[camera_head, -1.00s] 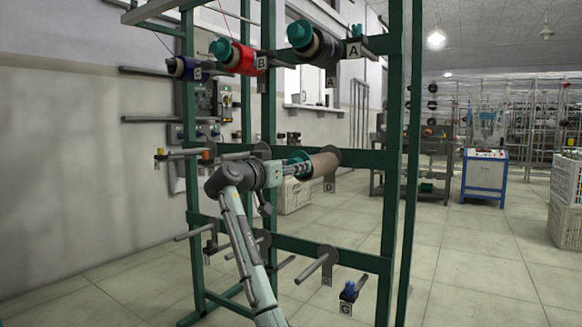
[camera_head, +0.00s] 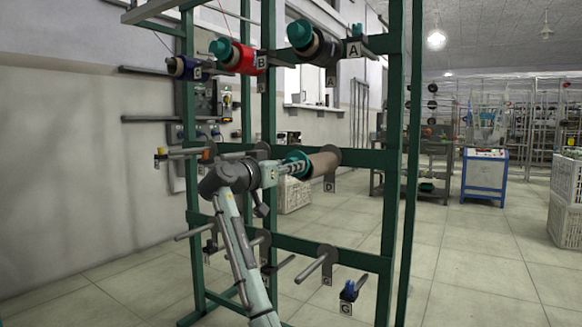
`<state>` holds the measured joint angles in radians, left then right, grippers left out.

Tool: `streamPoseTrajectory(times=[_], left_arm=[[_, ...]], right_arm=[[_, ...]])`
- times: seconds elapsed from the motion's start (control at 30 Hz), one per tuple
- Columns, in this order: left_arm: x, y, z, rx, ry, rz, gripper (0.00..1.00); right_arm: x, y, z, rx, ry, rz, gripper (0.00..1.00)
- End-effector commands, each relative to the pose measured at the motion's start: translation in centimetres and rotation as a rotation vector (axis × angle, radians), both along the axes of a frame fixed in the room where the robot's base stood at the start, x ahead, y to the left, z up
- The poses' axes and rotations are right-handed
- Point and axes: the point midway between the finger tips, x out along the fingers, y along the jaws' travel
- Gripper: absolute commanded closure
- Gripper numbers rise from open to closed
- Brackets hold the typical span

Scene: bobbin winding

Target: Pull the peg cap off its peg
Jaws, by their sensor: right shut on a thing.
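A teal peg cap (camera_head: 299,159) is at the near end of a brown bobbin (camera_head: 322,162) on the middle-level peg marked D. My right gripper (camera_head: 287,168) is at the cap's near-left side, shut on it. The fingertips partly cover the cap, and the peg's end is hidden, so I cannot tell whether the cap is still seated on it. My left gripper is not in view.
The green rack (camera_head: 394,180) surrounds the peg. Above are a black spool (camera_head: 324,50), a red spool (camera_head: 243,60) and a blue spool (camera_head: 187,68). Bare pegs (camera_head: 313,267) stick out below. Open tiled floor (camera_head: 470,265) lies to the right.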

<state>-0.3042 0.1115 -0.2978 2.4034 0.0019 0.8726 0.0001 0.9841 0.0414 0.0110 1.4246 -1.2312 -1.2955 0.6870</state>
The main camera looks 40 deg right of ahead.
Motion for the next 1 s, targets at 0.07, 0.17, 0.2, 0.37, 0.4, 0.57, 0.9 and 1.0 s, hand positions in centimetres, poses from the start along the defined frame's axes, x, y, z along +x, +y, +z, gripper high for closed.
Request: streamPoseTrajectory(times=[0.07,0.17,0.2,0.37,0.4,0.57,0.9,1.0], left_arm=[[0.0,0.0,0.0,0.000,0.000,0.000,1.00],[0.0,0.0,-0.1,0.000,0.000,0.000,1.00],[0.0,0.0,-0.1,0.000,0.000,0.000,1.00],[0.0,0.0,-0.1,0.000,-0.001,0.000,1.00],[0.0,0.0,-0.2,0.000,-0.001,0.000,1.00],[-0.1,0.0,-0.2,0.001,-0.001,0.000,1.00],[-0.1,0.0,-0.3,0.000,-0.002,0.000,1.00],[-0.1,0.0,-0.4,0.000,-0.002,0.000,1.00]], right_arm=[[-0.1,0.3,0.0,-0.001,-0.001,0.000,1.00],[-0.3,0.7,0.0,-0.001,-0.001,0.001,1.00],[-0.4,0.8,0.0,-0.001,-0.001,0.001,1.00],[-0.6,1.4,0.0,0.000,-0.001,0.000,1.00],[-0.7,1.5,0.0,0.000,-0.001,0.000,1.00],[-0.9,2.1,0.0,0.000,-0.001,0.000,1.00],[-1.4,3.4,0.0,0.000,0.000,0.001,1.00],[-1.6,3.8,0.0,0.000,-0.001,0.001,1.00]])
